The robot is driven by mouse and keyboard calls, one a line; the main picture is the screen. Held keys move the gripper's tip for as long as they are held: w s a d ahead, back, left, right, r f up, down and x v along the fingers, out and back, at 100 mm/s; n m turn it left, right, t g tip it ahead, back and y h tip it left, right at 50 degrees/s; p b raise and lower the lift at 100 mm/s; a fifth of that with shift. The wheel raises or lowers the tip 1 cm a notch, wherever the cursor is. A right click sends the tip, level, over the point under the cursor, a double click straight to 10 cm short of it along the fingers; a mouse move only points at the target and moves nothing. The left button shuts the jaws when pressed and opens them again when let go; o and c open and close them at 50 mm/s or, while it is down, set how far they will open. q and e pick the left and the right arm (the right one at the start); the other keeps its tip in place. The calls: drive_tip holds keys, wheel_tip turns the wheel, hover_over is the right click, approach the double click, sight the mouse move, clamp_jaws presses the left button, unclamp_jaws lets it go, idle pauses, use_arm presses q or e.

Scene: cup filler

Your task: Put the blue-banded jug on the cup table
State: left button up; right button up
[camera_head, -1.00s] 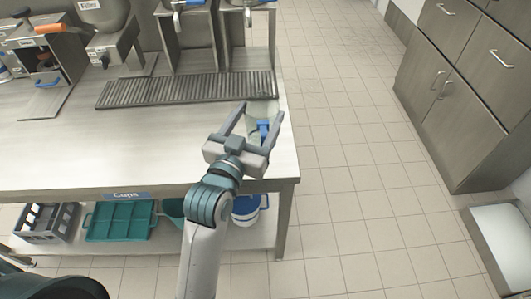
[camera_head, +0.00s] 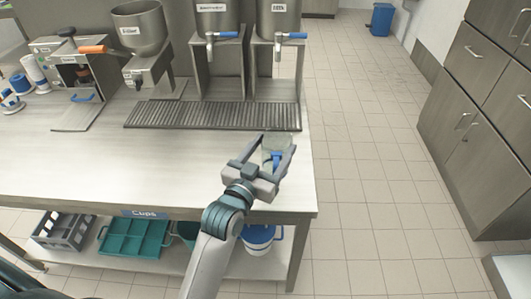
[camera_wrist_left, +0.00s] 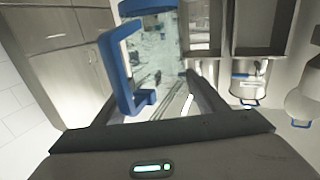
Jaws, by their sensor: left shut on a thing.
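The jug (camera_head: 276,146) is clear, with blue on it, and shows between the fingers of my left gripper (camera_head: 267,151) at the right end of the cup table (camera_head: 75,170). In the left wrist view the jug (camera_wrist_left: 160,50) has a blue rim band and a blue handle on its left side. My left gripper is shut on it. The jug looks upright in the head view. I cannot tell whether its base touches the tabletop, as the gripper hides its lower part. My right gripper is not in view.
A slatted drip grate (camera_head: 200,115) lies behind the jug, below two tap dispensers (camera_head: 277,60). A hopper (camera_head: 140,35) stands further left. A teal tray (camera_head: 135,238) and a white bucket (camera_head: 258,240) sit on the lower shelf. The tabletop's front middle is clear.

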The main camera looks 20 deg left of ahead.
use_arm(q)
drive_tip(key=w+a+f, duration=0.1)
drive_tip(key=w, duration=0.1)
drive_tip(key=w+a+f, duration=0.2)
drive_tip(key=shift+a+p, duration=0.1)
drive_tip(key=shift+p, duration=0.3)
drive_tip(key=shift+w+a+f, duration=0.1)
drive_tip(key=shift+w+f, duration=0.05)
drive_tip(key=shift+w, duration=0.05)
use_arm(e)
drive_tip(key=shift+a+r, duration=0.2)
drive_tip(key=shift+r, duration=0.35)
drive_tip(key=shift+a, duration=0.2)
use_arm(q)
wheel_tip(320, 180, down, 4)
drive_tip(key=shift+p, duration=0.5)
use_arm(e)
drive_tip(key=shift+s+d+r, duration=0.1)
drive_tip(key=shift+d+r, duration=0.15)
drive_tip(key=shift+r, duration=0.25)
use_arm(q)
drive_tip(key=shift+f, duration=0.2)
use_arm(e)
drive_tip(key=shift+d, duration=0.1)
use_arm(q)
drive_tip(key=o, duration=1.4)
